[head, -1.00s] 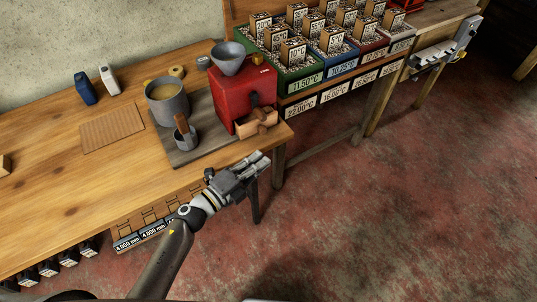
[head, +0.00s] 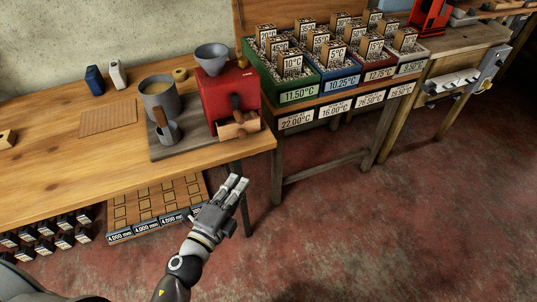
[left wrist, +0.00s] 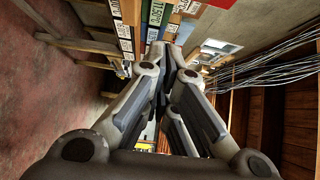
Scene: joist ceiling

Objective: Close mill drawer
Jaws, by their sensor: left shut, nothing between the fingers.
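The red mill (head: 228,92) with a grey funnel (head: 211,54) on top stands on a dark board (head: 170,150) near the table's right end. Its small wooden drawer (head: 238,129) sticks out at the front, toward the table edge. My left gripper (head: 238,183) is shut and empty. In the head view it appears below the drawer, out past the table's front edge and apart from the mill. In the left wrist view its closed fingers (left wrist: 165,75) fill the middle, and I cannot make out the drawer there. My right gripper is not in view.
A grey pot (head: 159,98) and a grey cup (head: 169,133) stand left of the mill. Coloured bins with labelled blocks (head: 300,82) are on the bench to the right. Trays (head: 155,205) sit under the table. The floor (head: 350,220) at right is open.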

